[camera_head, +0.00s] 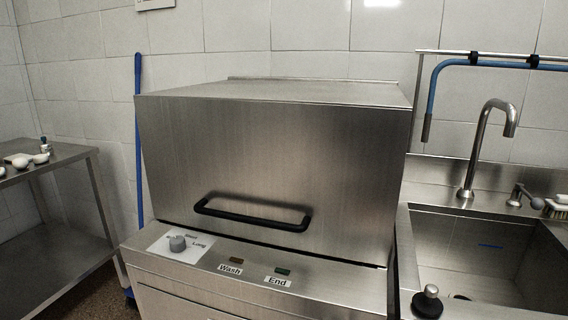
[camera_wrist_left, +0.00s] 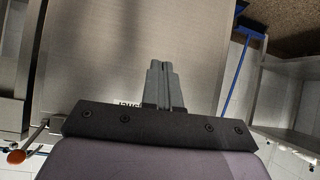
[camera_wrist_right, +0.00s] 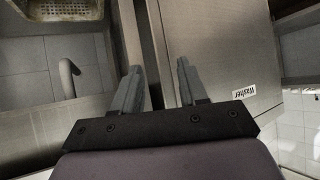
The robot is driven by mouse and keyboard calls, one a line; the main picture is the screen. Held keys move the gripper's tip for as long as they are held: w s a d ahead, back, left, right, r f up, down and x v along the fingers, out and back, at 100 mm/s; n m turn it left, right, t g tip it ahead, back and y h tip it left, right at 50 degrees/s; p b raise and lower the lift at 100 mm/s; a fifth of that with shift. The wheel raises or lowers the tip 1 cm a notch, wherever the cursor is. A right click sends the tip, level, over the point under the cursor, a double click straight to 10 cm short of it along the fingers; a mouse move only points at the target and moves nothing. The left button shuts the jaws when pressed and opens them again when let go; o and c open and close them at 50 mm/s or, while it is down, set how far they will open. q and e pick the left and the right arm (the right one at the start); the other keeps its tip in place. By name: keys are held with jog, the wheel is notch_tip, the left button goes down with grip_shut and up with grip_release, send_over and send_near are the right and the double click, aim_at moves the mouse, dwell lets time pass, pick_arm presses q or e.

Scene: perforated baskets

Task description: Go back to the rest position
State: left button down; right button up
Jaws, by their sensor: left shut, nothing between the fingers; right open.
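Neither gripper shows in the head view. In the left wrist view my left gripper (camera_wrist_left: 163,68) is shut, its two grey fingers together with nothing between them, in front of a broad brushed-metal surface. In the right wrist view my right gripper (camera_wrist_right: 158,65) is open and empty, its fingers apart in front of metal panels near a label reading Washer.
A steel sink (camera_head: 470,260) with a faucet (camera_head: 480,150) stands at the right. A steel table (camera_head: 60,160) with small white items (camera_head: 20,162) is at the left. A blue pole (camera_head: 139,150) leans at the wall between table and dishwasher.

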notch_tip(320, 180, up, 9)
jog(key=s+d+p, duration=0.1)
jog(key=p, duration=0.9)
jog(key=shift+d+r, duration=0.15)
dwell(1.1)
